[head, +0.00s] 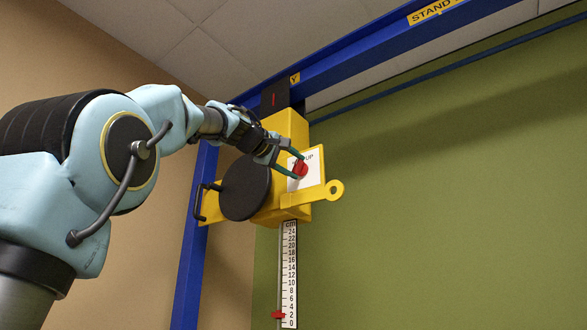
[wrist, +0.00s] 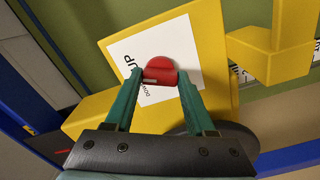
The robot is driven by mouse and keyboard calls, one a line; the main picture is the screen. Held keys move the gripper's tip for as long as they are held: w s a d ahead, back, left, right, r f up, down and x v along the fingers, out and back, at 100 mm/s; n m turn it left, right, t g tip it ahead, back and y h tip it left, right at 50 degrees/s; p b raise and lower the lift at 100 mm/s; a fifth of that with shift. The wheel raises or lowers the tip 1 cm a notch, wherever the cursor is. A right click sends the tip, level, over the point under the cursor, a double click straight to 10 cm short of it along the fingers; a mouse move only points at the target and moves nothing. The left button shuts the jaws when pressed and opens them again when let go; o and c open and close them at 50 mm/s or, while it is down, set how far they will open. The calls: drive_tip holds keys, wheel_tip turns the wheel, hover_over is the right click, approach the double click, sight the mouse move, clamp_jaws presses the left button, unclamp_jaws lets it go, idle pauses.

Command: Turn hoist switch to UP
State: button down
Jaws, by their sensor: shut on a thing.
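The hoist switch is a red knob (head: 299,169) on a white label plate (head: 313,168) with the word UP at its upper right. The plate is on the front of a yellow hoist box (head: 289,128). In the wrist view the red knob (wrist: 160,70) sits between the green fingertips of my gripper (wrist: 160,84), and both touch its sides. My gripper (head: 295,163) is shut on the knob. In the wrist view UP reads sideways to the knob's left, and part of a DOWN marking shows below it. The knob's pointing direction is hard to tell.
A yellow hook arm with a ring (head: 335,190) sticks out at the box's right. A black round disc (head: 245,188) is at its left. A centimetre scale (head: 289,270) hangs below with a red pointer (head: 278,314) near its low end. A blue beam (head: 400,45) runs overhead.

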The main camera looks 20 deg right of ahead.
drive_tip(key=shift+f+m, duration=0.15)
drive_tip(key=shift+m, duration=0.65)
drive_tip(key=shift+c, duration=1.2)
unclamp_jaws()
drive_tip(key=b+v, duration=0.4)
drive_tip(key=v, duration=0.6)
drive_tip(key=shift+s+a+b, duration=0.15)
drive_tip(key=shift+a+b, duration=0.15)
drive_tip(key=shift+a, duration=0.1)
